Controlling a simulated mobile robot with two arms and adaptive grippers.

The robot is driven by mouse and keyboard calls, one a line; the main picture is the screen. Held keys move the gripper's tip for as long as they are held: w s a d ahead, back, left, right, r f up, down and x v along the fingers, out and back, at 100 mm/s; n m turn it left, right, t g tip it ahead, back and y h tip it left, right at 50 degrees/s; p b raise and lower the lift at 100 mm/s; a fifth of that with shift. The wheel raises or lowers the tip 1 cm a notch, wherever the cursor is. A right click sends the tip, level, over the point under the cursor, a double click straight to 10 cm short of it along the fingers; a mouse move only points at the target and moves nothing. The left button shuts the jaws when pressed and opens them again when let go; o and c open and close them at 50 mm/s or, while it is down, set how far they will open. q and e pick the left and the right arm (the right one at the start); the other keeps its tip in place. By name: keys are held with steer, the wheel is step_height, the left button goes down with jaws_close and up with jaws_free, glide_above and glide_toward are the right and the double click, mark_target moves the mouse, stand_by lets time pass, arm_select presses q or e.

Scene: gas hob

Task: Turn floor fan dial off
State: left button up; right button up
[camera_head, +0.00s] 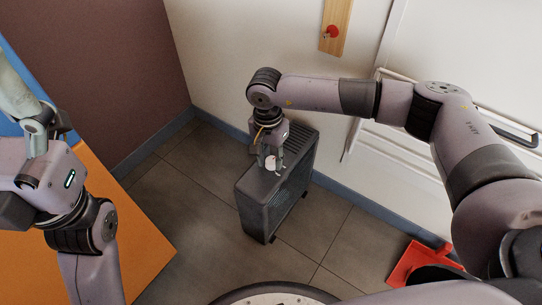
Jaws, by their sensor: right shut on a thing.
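The floor fan (259,209) is a dark grey upright box with slatted sides, standing on the tiled floor near the corner. A small white dial (270,162) shows on its top. My right gripper (272,164) points down at the top of the fan from above and is shut on the dial. The fingers partly cover the dial, so its turned position cannot be read. My left arm (88,255) is at the left side, away from the fan. Its fingers do not show.
A white wall rail (361,120) runs behind my right arm. A wooden strip with a red knob (332,31) is on the wall. A red object (413,262) lies on the floor at the lower right. An orange panel (141,254) is at the left. Tiles left of the fan are clear.

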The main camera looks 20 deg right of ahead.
mark_target(269, 160)
steer(key=shift+n, duration=0.9)
steer(key=o, duration=1.2)
steer(key=shift+c, duration=0.2)
step_height(269, 160, up, 12)
steer(key=shift+w+a, duration=0.2)
steer(key=shift+a, duration=0.05)
steer(key=shift+s, duration=0.1)
